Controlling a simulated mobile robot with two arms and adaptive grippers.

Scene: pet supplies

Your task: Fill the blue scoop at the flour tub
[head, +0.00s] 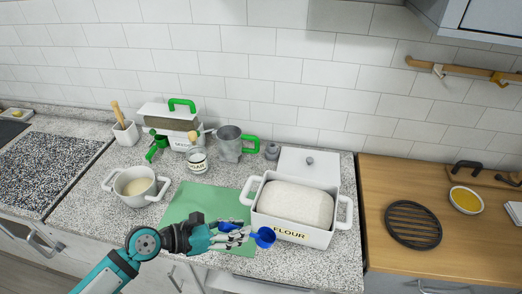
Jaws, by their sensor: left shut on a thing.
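The flour tub (290,233) is a white box with "FLOUR" on its front and a handle at each end. White flour (296,203) is heaped in it to above the rim. My left gripper (238,236) is shut on the blue scoop (265,237), just left of the tub's front. The scoop's cup is at the tub's lower left corner; I cannot tell if they touch. What the cup holds is too small to tell. My right gripper is not in view.
A green mat (188,205) lies under my arm. A white pot (137,186), a sugar jar (196,160), a metal jug (229,142) and a bin with a green handle (170,123) stand left. A white lid (309,166) is behind the tub. A black trivet (413,225) lies right.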

